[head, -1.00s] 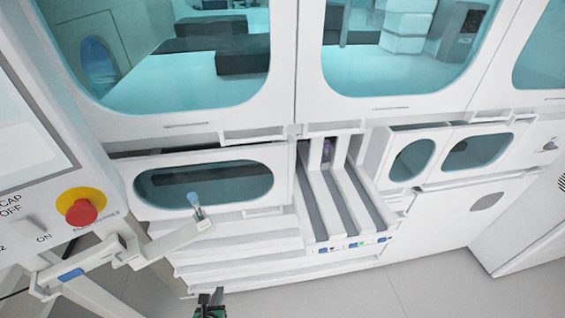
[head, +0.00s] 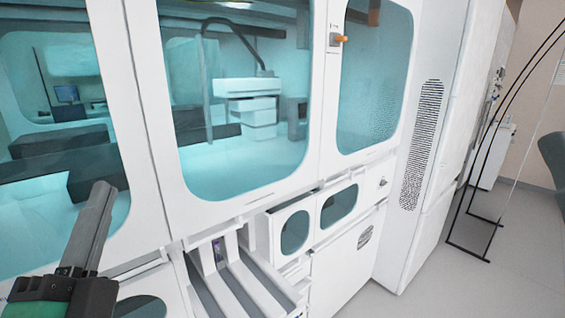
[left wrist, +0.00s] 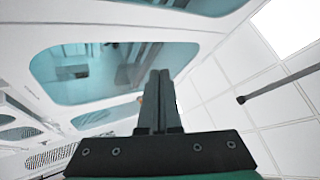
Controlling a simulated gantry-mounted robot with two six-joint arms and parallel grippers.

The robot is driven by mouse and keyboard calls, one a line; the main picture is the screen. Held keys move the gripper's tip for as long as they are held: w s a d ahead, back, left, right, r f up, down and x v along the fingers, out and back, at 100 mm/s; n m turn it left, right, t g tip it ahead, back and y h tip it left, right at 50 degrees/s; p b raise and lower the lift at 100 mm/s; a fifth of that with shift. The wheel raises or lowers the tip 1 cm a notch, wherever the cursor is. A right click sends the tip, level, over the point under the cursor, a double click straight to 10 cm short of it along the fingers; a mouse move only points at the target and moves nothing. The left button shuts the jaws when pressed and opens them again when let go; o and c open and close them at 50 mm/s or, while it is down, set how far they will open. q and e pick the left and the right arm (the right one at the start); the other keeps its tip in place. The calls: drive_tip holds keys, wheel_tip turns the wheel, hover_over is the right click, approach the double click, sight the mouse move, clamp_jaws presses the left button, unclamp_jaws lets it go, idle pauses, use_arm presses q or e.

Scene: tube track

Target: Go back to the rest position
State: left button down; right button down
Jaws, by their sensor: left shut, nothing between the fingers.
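My left gripper (head: 98,212) is raised at the lower left of the head view, in front of the white machine with teal windows. Its dark fingers point up and lie together, with nothing between them. In the left wrist view the two fingers (left wrist: 160,80) also lie side by side, shut and empty. The tube track (head: 232,280) is at the bottom of the head view, with grey lanes between white rails. A tube with a purple part (head: 218,248) stands at the far end of a lane. My right gripper is in neither view.
The white machine front (head: 318,110) fills most of the head view. Small windowed drawers (head: 312,220) stick out right of the track. An orange handle (head: 341,39) sits on a window frame. Open grey floor (head: 430,285) and a thin black frame (head: 470,215) are at the right.

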use_arm(q)
drive_tip(key=s+d+r+n+t+h, duration=0.3)
drive_tip(key=s+d+r+n+h, duration=0.15)
drive_tip(key=s+r+n, duration=0.6)
wheel_tip(320, 180, up, 37)
drive_tip(key=n+p, duration=0.3)
drive_tip(key=p, duration=3.5)
wheel_tip(320, 180, down, 28)
drive_tip(key=b, duration=2.8)
drive_tip(key=shift+w+a+f+h, duration=0.2)
drive_tip(key=shift+w+a+h, duration=0.1)
drive_tip(key=shift+h, duration=0.15)
drive_tip(key=shift+m, duration=0.25)
